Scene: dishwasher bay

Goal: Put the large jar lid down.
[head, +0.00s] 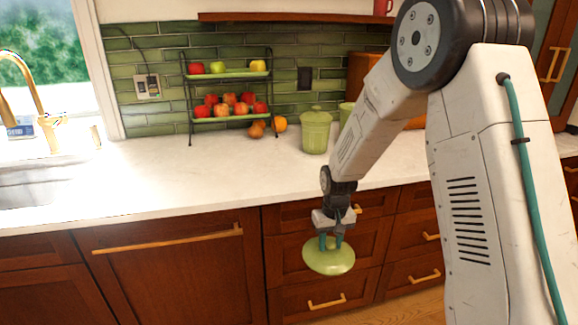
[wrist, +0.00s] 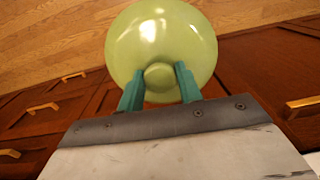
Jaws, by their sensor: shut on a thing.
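The large jar lid (head: 329,260) is a round, glossy light-green disc with a knob. My gripper (head: 330,242) is shut on it, with the teal fingers at the knob. In the head view the lid hangs in the air in front of the drawers, below the counter's front edge. In the wrist view the lid (wrist: 160,38) fills the upper middle, and the two teal fingertips of my gripper (wrist: 159,80) stand on either side of its knob. The lid's underside is hidden.
The white counter (head: 230,175) has a wide clear stretch in front. A green lidded jar (head: 316,131) stands at the back, with another green container (head: 346,112) partly hidden behind my arm. A two-tier fruit rack (head: 228,76) stands left of it. The sink (head: 25,185) is far left.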

